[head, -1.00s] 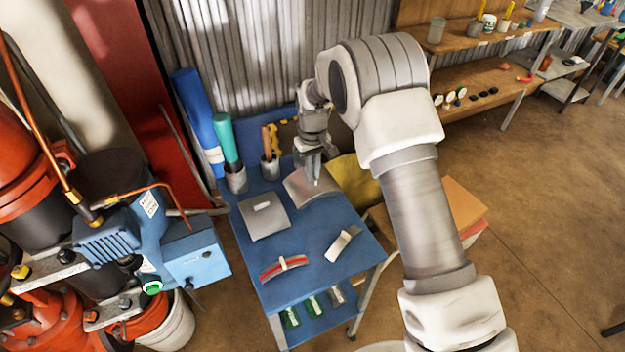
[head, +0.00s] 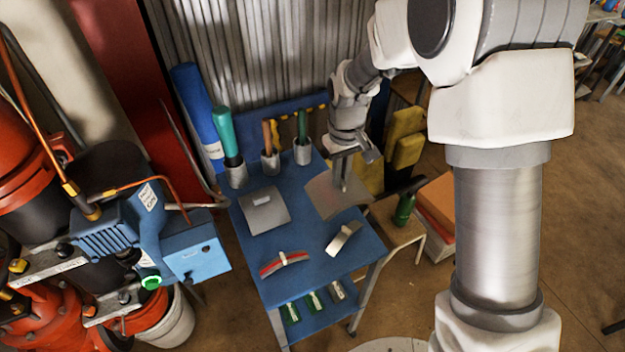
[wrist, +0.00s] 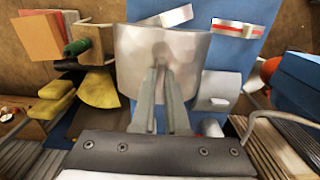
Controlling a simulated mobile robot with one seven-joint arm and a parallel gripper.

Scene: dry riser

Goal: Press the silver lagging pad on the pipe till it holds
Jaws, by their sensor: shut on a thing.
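My gripper (head: 343,186) is shut on a curved silver-grey pad (head: 322,198), which I take for the lagging pad. The pad hangs over the right back part of the blue table; its height above the top is hard to judge. In the wrist view the fingertips (wrist: 163,72) meet at the middle of the pad (wrist: 192,48), whose shiny face curves away. Thin copper pipe (head: 158,188) and a pale thick pipe (head: 95,110) show at the left; I cannot tell which is the pipe meant. The pad is apart from both.
The blue table (head: 298,229) also bears a grey plate with a small tab (head: 264,214), a red-striped strip (head: 270,268), a white bent piece (head: 345,238) and tool cups (head: 237,178). A blue pump unit (head: 190,255) stands left. A stool (head: 398,228) stands right.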

